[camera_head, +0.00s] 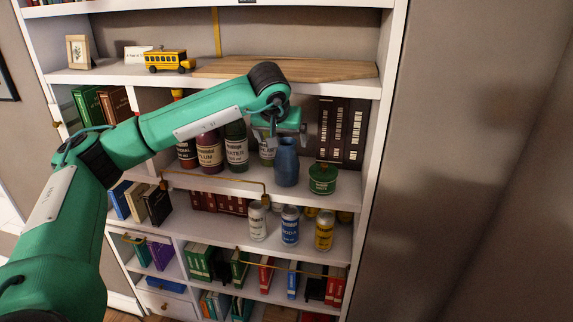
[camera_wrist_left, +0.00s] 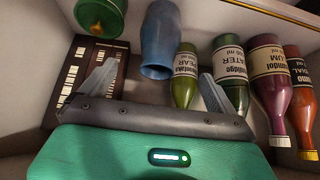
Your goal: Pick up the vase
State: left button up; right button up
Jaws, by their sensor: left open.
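The blue vase (camera_head: 286,168) stands upright on the shelf with the bottles, near that shelf's right side. My left gripper (camera_head: 290,131) is at the vase's upper end in the head view, and its fingers are hard to make out there. In the left wrist view the vase (camera_wrist_left: 160,40) appears upside down, its mouth toward my gripper. There my left gripper (camera_wrist_left: 157,75) is open, with one finger to each side of the vase's mouth in the picture. I see no contact, and nothing is held. My right gripper is not in view.
Several bottles (camera_head: 209,152) stand left of the vase. A green tin (camera_head: 322,179) stands close at its right, with dark binders (camera_head: 341,130) behind. A wooden board (camera_head: 310,69) lies on the shelf above. Cans (camera_head: 290,226) stand on the shelf below.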

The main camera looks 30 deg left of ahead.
aim_at(285, 152)
pick_arm(q)
jog(key=x, duration=0.5)
jog(key=p+x, duration=0.1)
jog(key=x, duration=0.4)
jog(key=shift+f+p, duration=0.15)
jog(key=shift+p, duration=0.2)
jog(key=shift+c, duration=1.1)
jog(key=c, duration=1)
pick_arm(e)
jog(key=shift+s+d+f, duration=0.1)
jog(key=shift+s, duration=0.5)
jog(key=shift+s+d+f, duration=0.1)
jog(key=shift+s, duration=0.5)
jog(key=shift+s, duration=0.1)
